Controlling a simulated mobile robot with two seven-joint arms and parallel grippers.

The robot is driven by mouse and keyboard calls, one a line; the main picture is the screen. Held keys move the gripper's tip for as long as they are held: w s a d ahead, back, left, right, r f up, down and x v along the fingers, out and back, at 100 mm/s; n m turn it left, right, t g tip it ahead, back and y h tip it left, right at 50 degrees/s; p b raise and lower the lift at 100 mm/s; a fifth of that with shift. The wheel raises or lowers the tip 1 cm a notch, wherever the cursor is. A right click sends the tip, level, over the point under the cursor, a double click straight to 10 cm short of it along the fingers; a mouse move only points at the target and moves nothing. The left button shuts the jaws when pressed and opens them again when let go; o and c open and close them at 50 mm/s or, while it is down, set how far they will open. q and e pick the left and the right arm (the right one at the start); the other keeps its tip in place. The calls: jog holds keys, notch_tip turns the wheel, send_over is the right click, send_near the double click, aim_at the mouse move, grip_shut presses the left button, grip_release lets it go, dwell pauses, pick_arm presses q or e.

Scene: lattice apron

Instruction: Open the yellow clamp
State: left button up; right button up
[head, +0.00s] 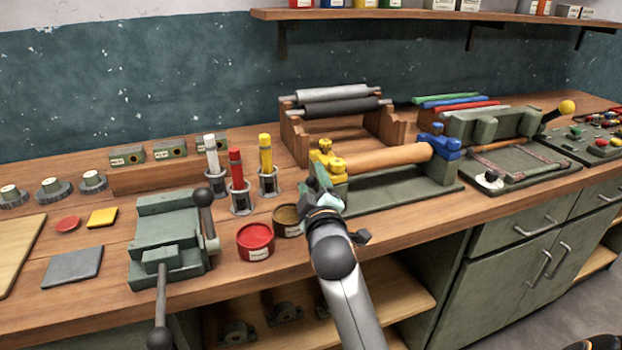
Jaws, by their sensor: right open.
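The yellow clamp (328,160) sits at the left end of a green stand (395,190) that carries an orange-brown roller (388,158). A blue clamp (440,144) sits at the roller's right end. My right gripper (319,182) is open, just in front of and below the yellow clamp, and overlaps its lower left part in the view. I cannot tell whether it touches the clamp. The gripper and wrist hide part of the stand's left end. My left gripper is not in view.
A red tin (255,242) and a brown tin (288,220) stand close left of my right gripper. A green vise (168,240) is further left. A wooden rack (294,135) with grey rollers stands behind. The bench front between stand and edge is clear.

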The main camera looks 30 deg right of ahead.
dwell(0.3)
grip_shut()
dwell(0.4)
dwell(0.9)
